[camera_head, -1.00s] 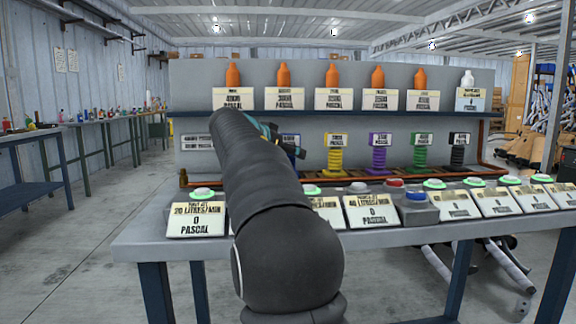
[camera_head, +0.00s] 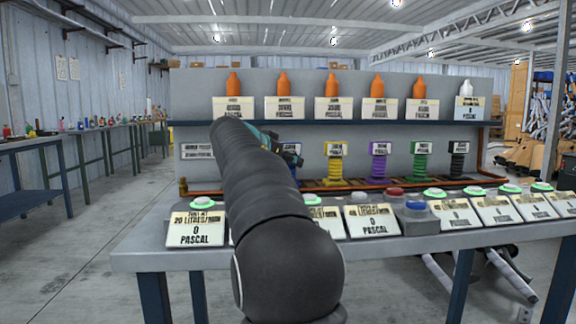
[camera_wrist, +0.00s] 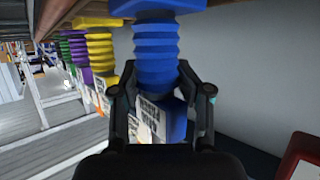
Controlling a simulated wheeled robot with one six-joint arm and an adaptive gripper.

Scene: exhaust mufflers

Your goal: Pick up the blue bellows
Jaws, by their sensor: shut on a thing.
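The blue bellows (camera_wrist: 156,52) fills the upper middle of the wrist view, with its ribbed body, a blue end block and a white label. My gripper (camera_wrist: 153,82) has a finger on each side of it and is shut on it near the labelled end. The other end still meets a blue base piece at the top of the wrist view. In the head view my gripper (camera_head: 288,150) is at the back panel, left of the yellow bellows (camera_head: 335,170); my arm hides most of the blue bellows there.
Purple (camera_head: 378,165), green (camera_head: 419,163) and black bellows (camera_head: 458,162) stand in a row to the right. A shelf (camera_head: 350,122) with several bottles runs above. Labelled button boxes (camera_head: 371,220) line the table's front (camera_head: 400,243). A red object (camera_wrist: 302,158) shows in the wrist view.

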